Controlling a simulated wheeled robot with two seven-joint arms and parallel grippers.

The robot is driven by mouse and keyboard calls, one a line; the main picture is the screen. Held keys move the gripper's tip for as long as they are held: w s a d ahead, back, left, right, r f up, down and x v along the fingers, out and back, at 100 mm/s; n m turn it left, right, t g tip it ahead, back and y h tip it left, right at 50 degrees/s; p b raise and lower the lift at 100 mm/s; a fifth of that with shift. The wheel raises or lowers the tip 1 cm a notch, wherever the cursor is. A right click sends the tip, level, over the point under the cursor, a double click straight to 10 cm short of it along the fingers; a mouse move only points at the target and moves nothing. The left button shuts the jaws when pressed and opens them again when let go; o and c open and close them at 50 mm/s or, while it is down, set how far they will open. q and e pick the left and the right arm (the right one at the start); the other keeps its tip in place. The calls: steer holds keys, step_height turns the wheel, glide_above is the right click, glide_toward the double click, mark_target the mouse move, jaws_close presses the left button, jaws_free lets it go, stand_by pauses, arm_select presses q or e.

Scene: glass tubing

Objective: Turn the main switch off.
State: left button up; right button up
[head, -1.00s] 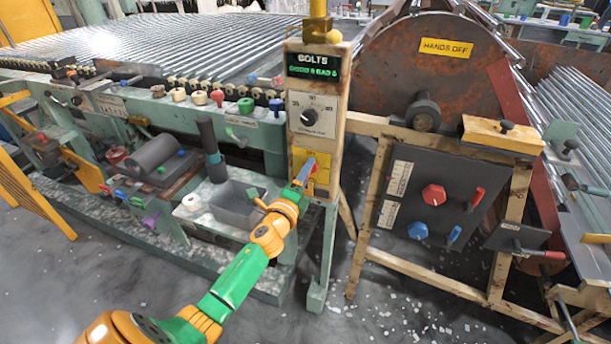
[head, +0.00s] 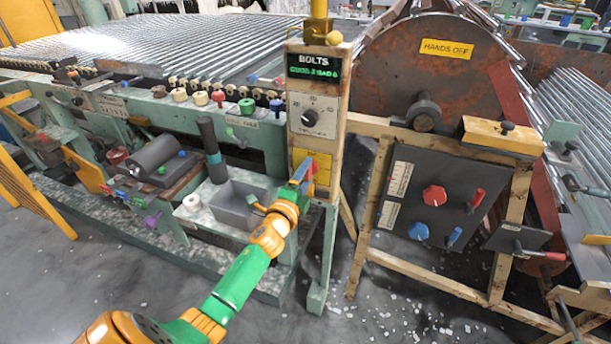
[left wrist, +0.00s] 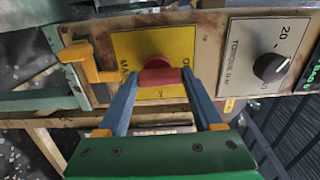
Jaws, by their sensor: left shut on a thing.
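The main switch is a red handle (left wrist: 160,76) on a yellow plate (left wrist: 150,48) on the front of the cream post, below the torque dial. Part of the plate's lettering shows; the fingers and handle cover the rest. In the head view the yellow plate (head: 321,164) is partly behind my gripper. My left gripper (head: 303,171) is at the plate, its blue fingers on either side of the red handle. The left wrist view shows this gripper (left wrist: 160,80) shut on the handle. My right gripper is not in view.
A torque dial with a black knob (head: 310,118) and a green-lit bolts display (head: 314,67) sit above the switch. A yellow lever (left wrist: 88,62) sticks out beside the plate. A grey bin (head: 238,203) stands left of the post; a dark panel with red and blue knobs (head: 440,198) stands right.

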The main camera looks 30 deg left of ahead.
arm_select(q)
steer(key=o, duration=1.4)
steer(key=shift+c, duration=0.2)
steer(key=shift+s, duration=0.1)
steer(key=v, duration=0.7)
